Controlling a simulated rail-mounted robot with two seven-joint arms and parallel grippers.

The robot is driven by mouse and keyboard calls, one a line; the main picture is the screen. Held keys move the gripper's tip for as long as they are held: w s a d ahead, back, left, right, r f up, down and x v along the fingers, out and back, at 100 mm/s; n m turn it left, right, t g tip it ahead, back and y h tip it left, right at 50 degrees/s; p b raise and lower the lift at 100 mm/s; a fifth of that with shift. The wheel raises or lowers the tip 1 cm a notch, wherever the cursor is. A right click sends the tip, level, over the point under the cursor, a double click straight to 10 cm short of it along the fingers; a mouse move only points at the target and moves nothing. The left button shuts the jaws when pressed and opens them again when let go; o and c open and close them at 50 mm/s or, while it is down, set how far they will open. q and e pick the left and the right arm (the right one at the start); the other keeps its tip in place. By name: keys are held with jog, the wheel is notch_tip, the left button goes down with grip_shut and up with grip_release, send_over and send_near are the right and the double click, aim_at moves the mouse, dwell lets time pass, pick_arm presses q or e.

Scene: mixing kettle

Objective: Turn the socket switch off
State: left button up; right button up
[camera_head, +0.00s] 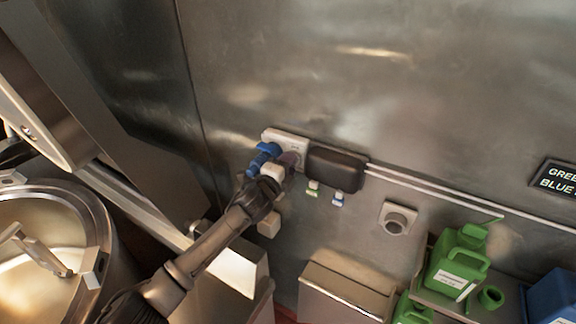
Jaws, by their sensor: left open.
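The pale wall socket (295,146) is on the steel wall at the middle of the head view, with a blue plug-like part (263,157) at its left end. My left gripper (274,192) is open, close below and in front of the socket. Pale blocks show above and below its dark wrist. The gripper partly covers the socket's lower side, and the switch cannot be made out clearly. I cannot tell whether the gripper touches the socket. My right gripper is out of view.
A black box (336,169) adjoins the socket on the right, with two small green and blue labelled parts below it. A round wall fitting (397,218) is further right. Green jugs (457,262) stand at lower right. A large metal kettle (95,215) is at lower left.

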pick_arm(q)
grip_shut()
dwell(0.3)
jog(key=shift+n+p, duration=1.7)
jog(key=shift+n, duration=1.7)
